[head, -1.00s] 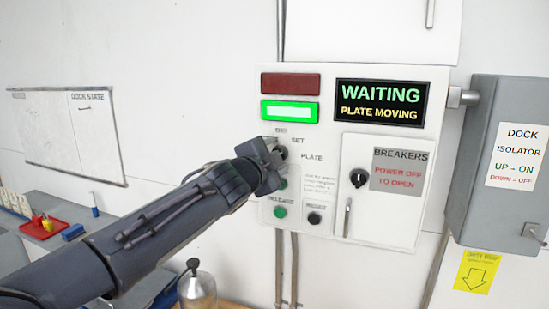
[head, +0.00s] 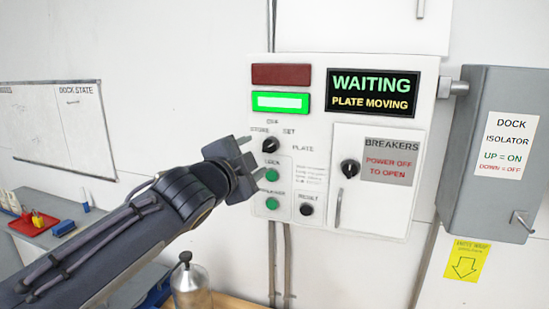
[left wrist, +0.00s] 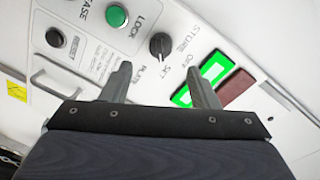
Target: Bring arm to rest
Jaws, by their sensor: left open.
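My left gripper (head: 248,156) is open and empty, in front of the left side of the white control panel (head: 330,225). Its two fingers also show in the left wrist view (left wrist: 162,85), with the black selector knob (left wrist: 160,46) visible beyond the gap between them. In the head view the knob (head: 270,145) is clear of the fingers, just right of them. The green lock button (head: 271,175) sits below it. The panel's screen (head: 374,93) reads "WAITING PLATE MOVING". The green lamp (head: 281,103) is lit and the red lamp (head: 281,74) is dark. My right gripper is out of view.
A grey dock isolator box (head: 490,150) stands right of the panel. A metal bottle (head: 192,285) stands below my left arm. A bench with a red tray (head: 34,224) is at the left.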

